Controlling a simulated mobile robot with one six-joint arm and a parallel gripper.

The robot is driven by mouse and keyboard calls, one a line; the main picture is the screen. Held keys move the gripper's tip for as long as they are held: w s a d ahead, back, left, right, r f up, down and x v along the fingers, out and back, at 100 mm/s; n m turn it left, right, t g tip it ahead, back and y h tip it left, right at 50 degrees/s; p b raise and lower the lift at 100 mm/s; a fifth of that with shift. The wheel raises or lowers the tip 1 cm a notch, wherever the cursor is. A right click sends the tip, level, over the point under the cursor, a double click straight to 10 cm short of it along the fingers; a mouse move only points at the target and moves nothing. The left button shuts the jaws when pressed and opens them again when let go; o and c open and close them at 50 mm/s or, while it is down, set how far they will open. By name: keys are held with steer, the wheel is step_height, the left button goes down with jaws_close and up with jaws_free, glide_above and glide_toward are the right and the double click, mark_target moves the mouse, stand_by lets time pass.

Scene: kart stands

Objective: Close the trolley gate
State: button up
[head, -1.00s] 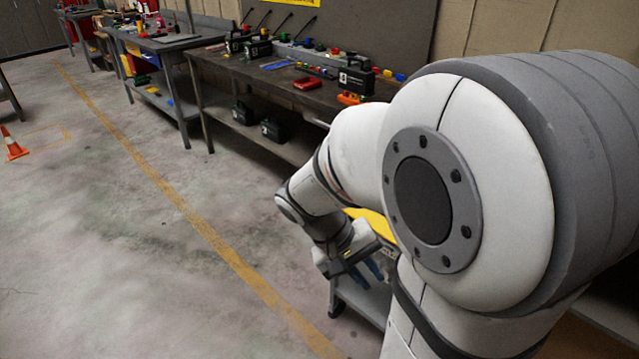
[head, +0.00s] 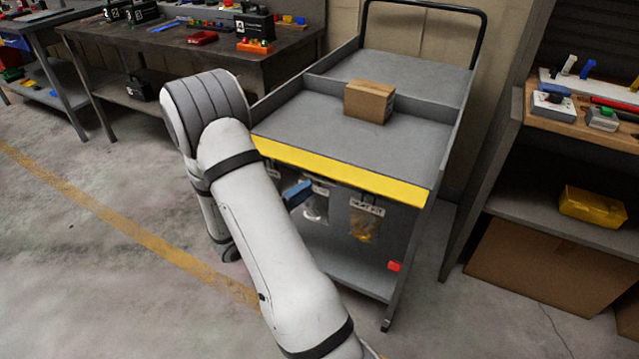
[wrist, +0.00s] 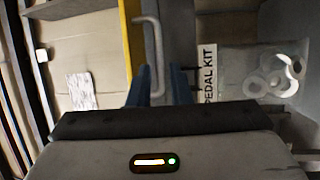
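The grey trolley (head: 408,150) stands ahead with a flat top tray. A yellow-edged panel (head: 345,172), apparently the gate, runs along the tray's near edge; I cannot tell how far it is swung. In the wrist view the yellow edge (wrist: 131,40) shows beside a grey bar handle (wrist: 154,50). In the head view my arm hides most of the gripper; one blue finger (head: 297,193) shows just below the yellow edge.
A cardboard box (head: 369,101) stands on the trolley's tray. Bags with labels hang below the yellow edge, one marked PEDAL KIT (wrist: 208,75). A workbench (head: 190,55) is on the left and shelving (head: 550,215) close on the right. Open floor lies at left.

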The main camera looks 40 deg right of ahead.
mark_target(319, 180)
steer(key=d, duration=0.4)
steer(key=d+r, duration=0.1)
steer(key=d, duration=0.1)
steer(key=shift+c, duration=0.4)
jaws_close()
steer(key=shift+a, duration=0.3)
steer(key=shift+d, duration=0.15)
